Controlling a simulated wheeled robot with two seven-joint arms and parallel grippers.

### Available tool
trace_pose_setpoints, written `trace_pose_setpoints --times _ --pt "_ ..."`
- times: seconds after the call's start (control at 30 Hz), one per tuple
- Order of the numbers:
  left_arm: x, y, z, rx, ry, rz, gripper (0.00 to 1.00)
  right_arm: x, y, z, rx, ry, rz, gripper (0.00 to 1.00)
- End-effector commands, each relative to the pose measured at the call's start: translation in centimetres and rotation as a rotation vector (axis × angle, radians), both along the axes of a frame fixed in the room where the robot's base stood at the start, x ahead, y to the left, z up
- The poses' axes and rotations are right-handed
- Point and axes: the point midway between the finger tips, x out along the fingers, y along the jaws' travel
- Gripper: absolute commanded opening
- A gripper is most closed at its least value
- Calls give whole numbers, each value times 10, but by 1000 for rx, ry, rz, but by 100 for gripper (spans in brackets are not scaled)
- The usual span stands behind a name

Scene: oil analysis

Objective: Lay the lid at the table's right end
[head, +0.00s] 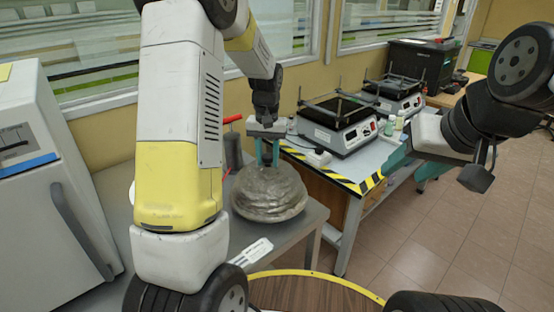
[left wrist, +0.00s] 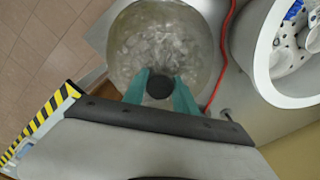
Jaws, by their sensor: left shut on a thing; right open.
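The lid (head: 268,196) is a grey, mottled dome with a dark round knob (left wrist: 159,88) on top. In the head view it is over the right end of the grey table (head: 292,236); I cannot tell whether it touches the surface. My left gripper (head: 267,160) points down from above, its teal fingers closed on the knob. In the left wrist view the fingers (left wrist: 160,92) sit on both sides of the knob, with the lid (left wrist: 165,40) beyond. My right gripper (head: 408,165) is open and empty, away to the right, above the floor beside the bench.
An open white round machine (left wrist: 262,55) with a perforated inside stands near the lid. A dark cylinder with a red handle (head: 233,150) stands behind the lid. A bench with a striped edge (head: 365,186) holds two hotplate-like devices (head: 338,128). A white cabinet (head: 50,190) is at left.

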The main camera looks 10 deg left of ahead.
Motion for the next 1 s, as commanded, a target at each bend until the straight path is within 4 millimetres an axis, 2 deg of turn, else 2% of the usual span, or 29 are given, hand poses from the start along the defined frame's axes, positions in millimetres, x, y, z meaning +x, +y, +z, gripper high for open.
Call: trace_pose_setpoints --times 0.23,0.6,0.63,0.73,1.0 --pt "0 0 -31 0 2 0 0 0 0 0 0 0 0 50" --pt "0 0 -35 0 -1 0 0 0 0 0 0 0 0 50" --pt "0 0 -36 0 1 0 36 0 0 0 0 0 0 50" --pt "0 0 -36 0 1 0 55 0 0 0 0 0 0 50" --pt "0 0 -36 0 1 0 55 0 0 0 0 0 0 50"
